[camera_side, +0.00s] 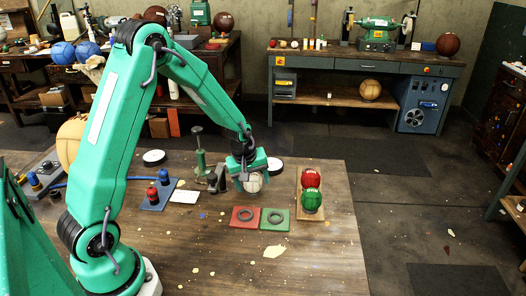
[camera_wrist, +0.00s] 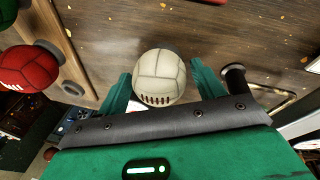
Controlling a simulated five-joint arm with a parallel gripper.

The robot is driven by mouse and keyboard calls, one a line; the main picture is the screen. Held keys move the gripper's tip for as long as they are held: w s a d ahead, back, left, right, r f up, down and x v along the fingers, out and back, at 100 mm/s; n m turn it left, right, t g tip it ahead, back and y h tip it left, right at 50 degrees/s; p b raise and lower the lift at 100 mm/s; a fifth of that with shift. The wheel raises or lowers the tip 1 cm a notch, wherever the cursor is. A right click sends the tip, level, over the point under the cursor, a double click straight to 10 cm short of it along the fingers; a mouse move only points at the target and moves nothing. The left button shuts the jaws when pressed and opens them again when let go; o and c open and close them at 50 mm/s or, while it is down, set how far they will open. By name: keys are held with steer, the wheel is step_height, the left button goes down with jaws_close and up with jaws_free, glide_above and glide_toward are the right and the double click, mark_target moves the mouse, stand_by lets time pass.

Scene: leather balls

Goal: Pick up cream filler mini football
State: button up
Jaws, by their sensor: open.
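The cream mini football (camera_side: 252,183) sits at the far part of the wooden table, under my gripper (camera_side: 248,176) in the side view. In the wrist view the cream ball (camera_wrist: 160,78), with a row of dark lacing, lies between the two green fingers of my gripper (camera_wrist: 160,90). The fingers are apart, one on each side of the ball. I cannot tell whether either finger touches it. Part of the ball's top is hidden by my gripper in the side view.
A red ball (camera_side: 311,178) and a green ball (camera_side: 312,200) stand on a wooden holder to the right. Red (camera_side: 244,217) and green (camera_side: 275,219) pads with dark rings lie in front. A green-handled upright tool (camera_side: 199,160) stands close on the left. The near table is mostly clear.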

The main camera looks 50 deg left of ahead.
mark_target(255, 175)
steer(key=shift+w+f, duration=0.1)
steer(key=shift+f, duration=0.3)
steer(key=c, duration=0.9)
steer(key=shift+o, duration=0.2)
steer(key=shift+r, duration=0.1)
steer(key=shift+r, duration=0.7)
steer(key=r, duration=0.3)
steer(key=shift+d, duration=0.35)
steer(key=s+d+r, duration=0.3)
steer(key=d+r, duration=0.3)
steer(key=d, duration=0.4)
steer(key=shift+s+d+r+h, duration=0.2)
steer(key=shift+s+h, duration=0.1)
